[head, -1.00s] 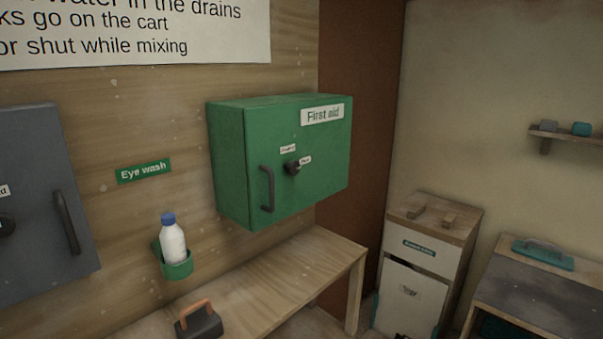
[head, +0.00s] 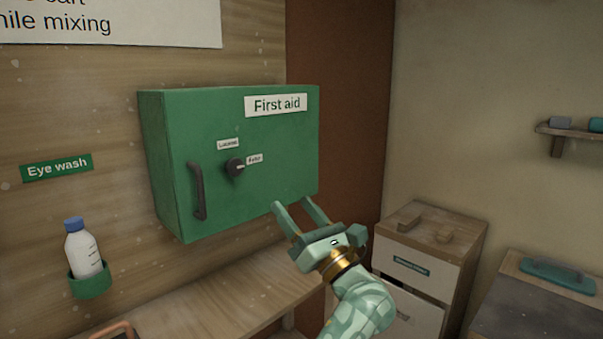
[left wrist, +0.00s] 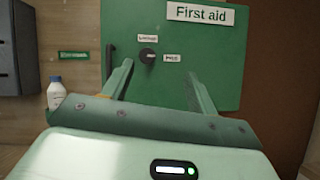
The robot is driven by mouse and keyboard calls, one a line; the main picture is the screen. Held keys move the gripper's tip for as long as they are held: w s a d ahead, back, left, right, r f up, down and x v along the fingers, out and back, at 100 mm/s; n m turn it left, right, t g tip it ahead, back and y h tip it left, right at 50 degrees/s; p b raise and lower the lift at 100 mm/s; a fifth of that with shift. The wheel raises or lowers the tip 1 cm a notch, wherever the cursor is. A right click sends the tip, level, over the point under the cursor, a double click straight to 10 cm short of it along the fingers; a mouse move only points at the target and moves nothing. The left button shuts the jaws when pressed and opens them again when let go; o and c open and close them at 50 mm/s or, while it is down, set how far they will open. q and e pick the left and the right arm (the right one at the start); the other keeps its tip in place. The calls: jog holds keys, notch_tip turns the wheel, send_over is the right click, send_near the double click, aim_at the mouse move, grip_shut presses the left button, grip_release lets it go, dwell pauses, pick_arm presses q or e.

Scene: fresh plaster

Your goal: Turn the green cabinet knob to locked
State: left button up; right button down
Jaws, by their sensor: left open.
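The green First aid cabinet (head: 270,145) hangs on the wooden wall, its door shut. Its dark round knob (head: 236,168) sits mid-door, with a pale mark pointing right toward a small label (head: 255,159) too blurred to read surely. A "Locked" label (head: 228,143) is above the knob. The knob also shows in the left wrist view (left wrist: 148,56), between and beyond the fingertips. My left gripper (head: 292,204) is open and empty, in front of the cabinet's lower right, below and right of the knob, apart from it. My right gripper is not in view.
A dark bar handle (head: 197,190) stands out from the door, left of the knob. A bottle (head: 83,250) sits in a green wall holder at left. A wooden bench (head: 225,290) runs below the cabinet. A drawer unit (head: 420,260) stands at right.

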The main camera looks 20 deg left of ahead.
aim_at(237, 170)
pick_arm(q)
jog(key=w+a+r+n, duration=0.1)
jog(key=a, duration=0.4)
jog(key=w+a+r+n+g, duration=0.1)
jog(key=w+a, duration=0.1)
jog(key=a, duration=0.3)
jog(key=w+a+r+n+g, duration=0.1)
jog(key=a+r, duration=0.1)
jog(key=a, duration=0.3)
jog(key=shift+w+a+r, duration=0.1)
jog(key=shift+w+a, duration=0.25)
jog(key=shift+a, duration=0.05)
jog(key=shift+h, duration=0.3)
grip_shut()
